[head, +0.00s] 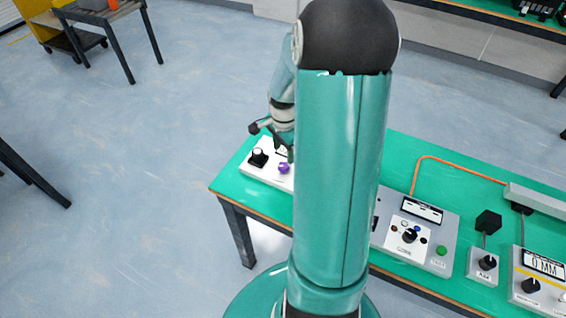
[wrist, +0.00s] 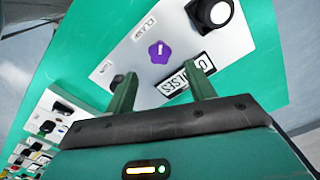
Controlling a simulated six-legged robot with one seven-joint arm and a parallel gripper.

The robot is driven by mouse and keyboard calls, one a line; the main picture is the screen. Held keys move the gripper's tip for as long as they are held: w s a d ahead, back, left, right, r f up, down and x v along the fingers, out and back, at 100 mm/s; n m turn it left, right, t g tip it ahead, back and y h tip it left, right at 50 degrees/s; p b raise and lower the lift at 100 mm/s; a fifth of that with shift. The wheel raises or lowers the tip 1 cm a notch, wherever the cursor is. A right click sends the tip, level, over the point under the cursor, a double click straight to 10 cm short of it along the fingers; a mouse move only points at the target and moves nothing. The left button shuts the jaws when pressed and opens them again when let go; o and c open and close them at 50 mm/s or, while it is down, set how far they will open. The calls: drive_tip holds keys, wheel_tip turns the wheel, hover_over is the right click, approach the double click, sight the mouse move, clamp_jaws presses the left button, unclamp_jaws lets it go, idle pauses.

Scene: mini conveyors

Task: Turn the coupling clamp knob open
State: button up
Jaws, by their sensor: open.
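The purple clamp knob (wrist: 159,52) sits on a white panel (wrist: 128,62) and carries a white pointer mark. A label reading CLAMP is printed beside it. In the head view the same purple knob (head: 284,168) shows on the white box at the table's left end. My gripper (wrist: 161,70) is open and empty. In the wrist view the knob appears between and just beyond its two fingertips, apart from both. In the head view my gripper (head: 272,142) is above the box, close to the knob.
A black knob with a white top (wrist: 212,12) and a small display (wrist: 185,84) are on the same panel. The green table (head: 405,150) extends right with a grey test unit (head: 440,235), a black-knobbed box (head: 483,265) and an orange cable (head: 415,178).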

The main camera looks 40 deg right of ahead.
sight(284, 165)
wheel_tip(284, 165, down, 7)
drive_tip(key=shift+r, duration=0.2)
drive_tip(key=c, duration=1)
drive_tip(key=shift+o, duration=0.2)
drive_tip(key=shift+n, duration=0.5)
drive_tip(key=n, duration=0.3)
drive_tip(key=shift+n, duration=0.4)
drive_tip(key=n, duration=0.4)
drive_tip(key=shift+n, duration=0.3)
drive_tip(key=n, duration=0.8)
drive_tip(key=shift+n, duration=0.3)
